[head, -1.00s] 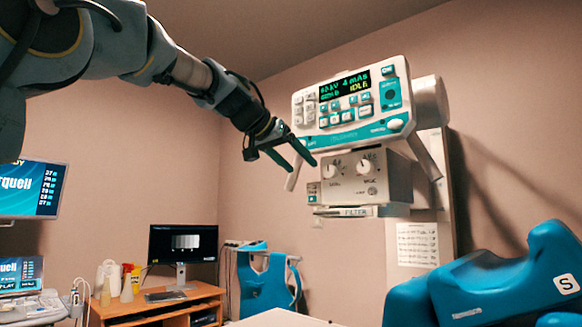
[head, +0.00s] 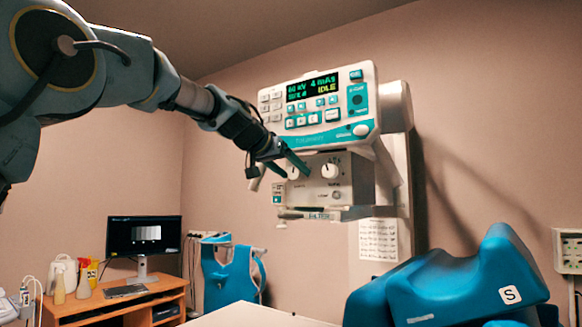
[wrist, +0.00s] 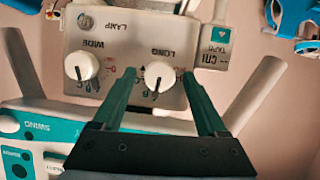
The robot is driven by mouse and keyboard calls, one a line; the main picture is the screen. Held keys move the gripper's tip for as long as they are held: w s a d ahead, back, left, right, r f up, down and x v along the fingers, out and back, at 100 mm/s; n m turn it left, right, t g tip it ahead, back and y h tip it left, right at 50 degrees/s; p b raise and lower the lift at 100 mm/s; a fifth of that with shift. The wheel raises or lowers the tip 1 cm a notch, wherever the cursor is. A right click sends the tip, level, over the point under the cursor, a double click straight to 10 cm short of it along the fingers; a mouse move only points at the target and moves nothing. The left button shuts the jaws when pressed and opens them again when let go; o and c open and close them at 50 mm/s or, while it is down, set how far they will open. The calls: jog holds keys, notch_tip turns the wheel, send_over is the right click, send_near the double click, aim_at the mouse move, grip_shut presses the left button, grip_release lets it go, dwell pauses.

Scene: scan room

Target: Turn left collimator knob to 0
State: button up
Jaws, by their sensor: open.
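The grey collimator box (head: 345,192) hangs under the control console. Its left knob (head: 294,173), white and round, is partly covered by my gripper in the head view. In the upside-down wrist view this is the knob marked LONG (wrist: 159,76). The right knob (head: 330,171) is marked WIDE in the wrist view (wrist: 81,65). My gripper (head: 297,175) is open, and its two green fingers (wrist: 159,82) point at the box, one on each side of the LONG knob. I cannot tell whether they touch it. The knob's exact setting is too small to read.
The console (head: 320,108) with its lit display sits just above my gripper. A FILTER slot (head: 318,215) is below the box. A blue padded piece (head: 450,285) stands at lower right, and a desk with a monitor (head: 143,236) at lower left.

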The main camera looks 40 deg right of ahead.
grip_shut()
dwell(0.7)
